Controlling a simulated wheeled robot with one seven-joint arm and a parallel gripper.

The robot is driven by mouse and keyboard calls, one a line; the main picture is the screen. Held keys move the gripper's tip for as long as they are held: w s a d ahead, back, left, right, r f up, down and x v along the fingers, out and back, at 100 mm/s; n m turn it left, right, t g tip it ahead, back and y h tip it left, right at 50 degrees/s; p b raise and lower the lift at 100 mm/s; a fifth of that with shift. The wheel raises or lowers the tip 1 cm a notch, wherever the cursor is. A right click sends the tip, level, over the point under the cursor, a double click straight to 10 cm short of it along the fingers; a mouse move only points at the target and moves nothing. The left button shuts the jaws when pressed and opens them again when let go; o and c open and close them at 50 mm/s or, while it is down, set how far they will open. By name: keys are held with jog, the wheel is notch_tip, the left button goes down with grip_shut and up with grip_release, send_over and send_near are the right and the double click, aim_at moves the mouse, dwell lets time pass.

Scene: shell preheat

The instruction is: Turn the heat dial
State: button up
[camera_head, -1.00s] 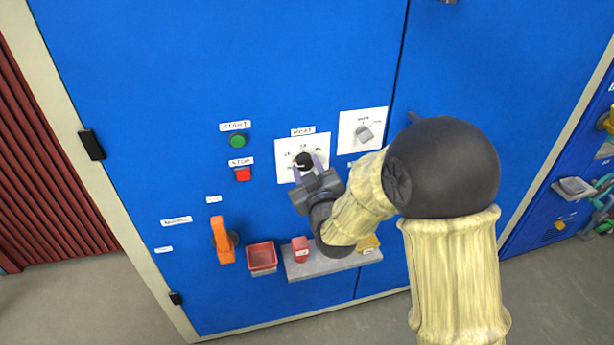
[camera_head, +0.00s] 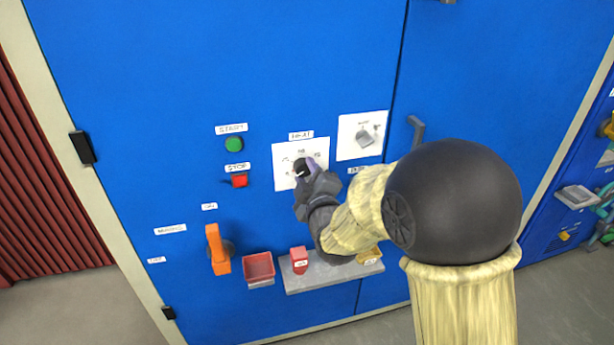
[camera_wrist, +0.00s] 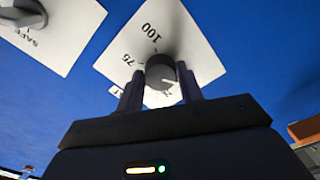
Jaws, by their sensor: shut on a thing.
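The heat dial is a black round knob (camera_head: 300,166) on a white plate (camera_head: 317,149) below the HEAT label on the blue cabinet. In the wrist view the knob (camera_wrist: 161,72) stands between my two fingers, with printed marks such as 100 and 75 around it and a light pointer line on its face. My gripper (camera_head: 306,171) is shut on the knob, and the fingers hide part of the plate. In the wrist view my gripper (camera_wrist: 160,90) has one finger on each side of the knob.
A second plate with a grey knob (camera_head: 366,136) sits to the right. A green START button (camera_head: 234,144) and red STOP button (camera_head: 239,180) are left. Below are an orange lever (camera_head: 217,250), a red bin (camera_head: 258,266) and a grey shelf (camera_head: 320,276) with small blocks.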

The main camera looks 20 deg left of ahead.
jog(key=o, duration=1)
jog(key=shift+s, duration=0.1)
jog(key=b+v, duration=1)
jog(key=v, duration=0.7)
jog(key=shift+d+f, duration=0.1)
jog(key=shift+d, duration=0.05)
